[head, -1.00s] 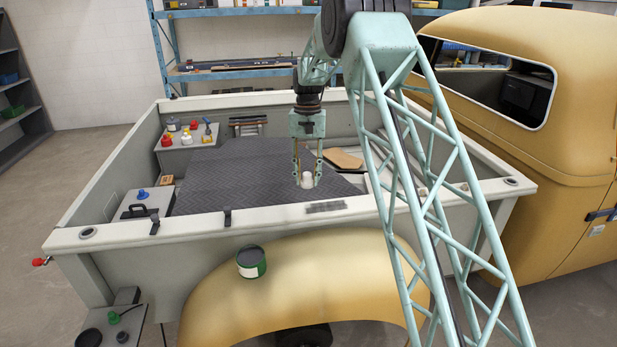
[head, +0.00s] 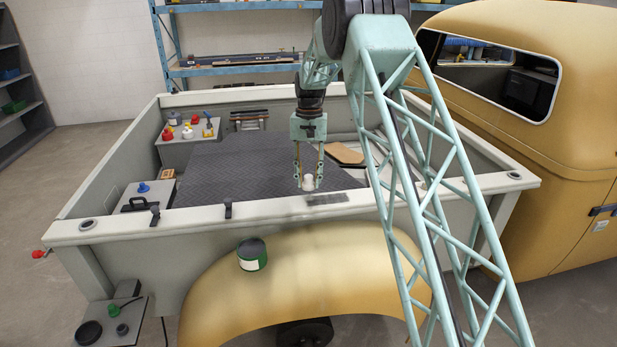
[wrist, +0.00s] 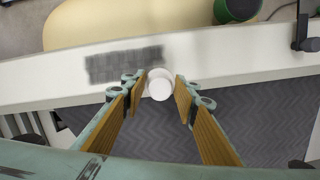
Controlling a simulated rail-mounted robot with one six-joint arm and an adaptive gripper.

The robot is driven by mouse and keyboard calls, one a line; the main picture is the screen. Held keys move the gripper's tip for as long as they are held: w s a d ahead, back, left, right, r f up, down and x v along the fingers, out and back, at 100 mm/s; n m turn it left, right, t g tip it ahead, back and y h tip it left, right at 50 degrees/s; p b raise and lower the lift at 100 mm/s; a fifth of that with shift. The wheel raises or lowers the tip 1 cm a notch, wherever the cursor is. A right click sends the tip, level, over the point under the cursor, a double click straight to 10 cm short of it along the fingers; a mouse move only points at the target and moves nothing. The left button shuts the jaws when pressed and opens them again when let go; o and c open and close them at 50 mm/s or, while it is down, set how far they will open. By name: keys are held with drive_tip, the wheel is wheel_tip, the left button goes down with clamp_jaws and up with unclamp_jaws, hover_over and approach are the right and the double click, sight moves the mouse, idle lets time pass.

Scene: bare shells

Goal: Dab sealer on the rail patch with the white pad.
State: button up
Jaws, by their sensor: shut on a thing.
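The white pad (head: 308,183) is a small white round piece held between the fingertips of my gripper (head: 308,180). My gripper also shows in the wrist view (wrist: 160,88), with a finger on either side of the pad (wrist: 160,84). The rail patch (head: 327,199) is a dark grey rough strip on top of the pale near bed rail (head: 270,207). In the wrist view the pad is over the rail's inner edge, just beside the right end of the patch (wrist: 123,63). I cannot tell whether the pad touches the rail.
A green tin (head: 251,254) stands on the yellow fender (head: 310,260). Black clips (head: 228,210) sit on the near rail. The dark bed mat (head: 245,170) is mostly clear. A brown board (head: 345,154) lies right of my gripper. Bottles stand on a box (head: 190,135) at the back left.

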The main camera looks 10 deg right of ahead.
sight(309, 187)
wheel_tip(309, 187, down, 3)
drive_tip(key=shift+f+b, duration=0.15)
drive_tip(key=shift+b, duration=0.4)
drive_tip(key=shift+s+f, duration=0.15)
drive_tip(key=shift+f, duration=0.1)
drive_tip(key=shift+s+f+b, duration=0.15)
drive_tip(key=shift+s+b, duration=0.3)
drive_tip(key=shift+s, duration=0.3)
drive_tip(key=shift+c, duration=0.4)
drive_tip(key=shift+s+b, duration=0.45)
drive_tip(key=shift+s, duration=0.6)
drive_tip(key=shift+w+r+p, duration=0.2)
drive_tip(key=shift+w+p, duration=0.8)
drive_tip(key=shift+w, duration=0.9)
drive_tip(key=shift+w+r, duration=0.15)
drive_tip(key=shift+r+p, duration=0.3)
drive_tip(key=shift+r, duration=0.6)
drive_tip(key=shift+s+r, duration=0.2)
drive_tip(key=shift+r, duration=0.5)
drive_tip(key=shift+w+r+p, duration=0.2)
drive_tip(key=shift+r+p, duration=0.4)
drive_tip(key=shift+s+r+p, duration=0.15)
drive_tip(key=shift+r+p, duration=0.55)
drive_tip(key=shift+r, duration=1)
